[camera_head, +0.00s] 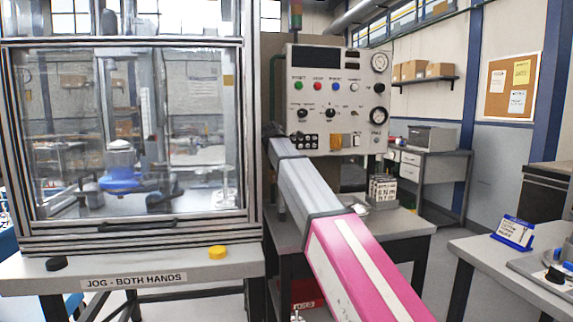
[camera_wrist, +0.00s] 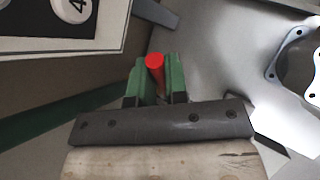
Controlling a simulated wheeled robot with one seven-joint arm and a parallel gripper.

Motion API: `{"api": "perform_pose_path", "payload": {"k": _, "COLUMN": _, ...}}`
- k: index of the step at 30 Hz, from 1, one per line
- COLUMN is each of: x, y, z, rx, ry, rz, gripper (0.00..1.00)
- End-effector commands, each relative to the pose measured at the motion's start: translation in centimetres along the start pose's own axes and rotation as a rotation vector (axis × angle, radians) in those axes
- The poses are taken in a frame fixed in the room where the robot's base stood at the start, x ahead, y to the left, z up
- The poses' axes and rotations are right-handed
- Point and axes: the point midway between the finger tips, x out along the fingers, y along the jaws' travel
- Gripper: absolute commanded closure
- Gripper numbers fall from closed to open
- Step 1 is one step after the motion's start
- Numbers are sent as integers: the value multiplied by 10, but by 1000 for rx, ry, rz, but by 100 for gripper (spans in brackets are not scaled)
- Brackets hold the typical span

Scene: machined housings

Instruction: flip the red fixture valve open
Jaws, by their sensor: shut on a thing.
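A red round-ended piece (camera_wrist: 155,61), which looks like the valve's handle, shows in the wrist view between the green fingers of my gripper (camera_wrist: 156,78). The fingers are shut on it, one on each side. Only the top of the red piece shows; its lower part and the valve body are hidden by the fingers. In the head view my arm reaches to the left edge of the control panel (camera_head: 335,95). The gripper's fingertips and the red valve are hidden there behind the arm.
A glass-fronted machine cabinet (camera_head: 240,140) stands close on the left of my arm. A grey bench (camera_head: 385,222) lies under the panel. In the wrist view a silver plate with holes (camera_wrist: 290,55) lies to the right, and a panel corner (camera_wrist: 112,40) is at upper left.

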Motion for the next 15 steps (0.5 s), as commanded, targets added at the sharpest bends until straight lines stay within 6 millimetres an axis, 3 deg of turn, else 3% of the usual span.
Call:
{"api": "perform_pose_path", "payload": {"k": 7, "x": 0, "y": 0, "z": 0, "rx": 0, "ry": 1, "rz": 0, "gripper": 100}}
{"api": "perform_pose_path", "payload": {"k": 8, "x": 0, "y": 0, "z": 0, "rx": 0, "ry": 1, "rz": 0, "gripper": 76}}
{"api": "perform_pose_path", "payload": {"k": 9, "x": 0, "y": 0, "z": 0, "rx": 0, "ry": 1, "rz": 0, "gripper": 63}}
{"api": "perform_pose_path", "payload": {"k": 15, "x": 0, "y": 0, "z": 0, "rx": 0, "ry": 1, "rz": 0, "gripper": 61}}
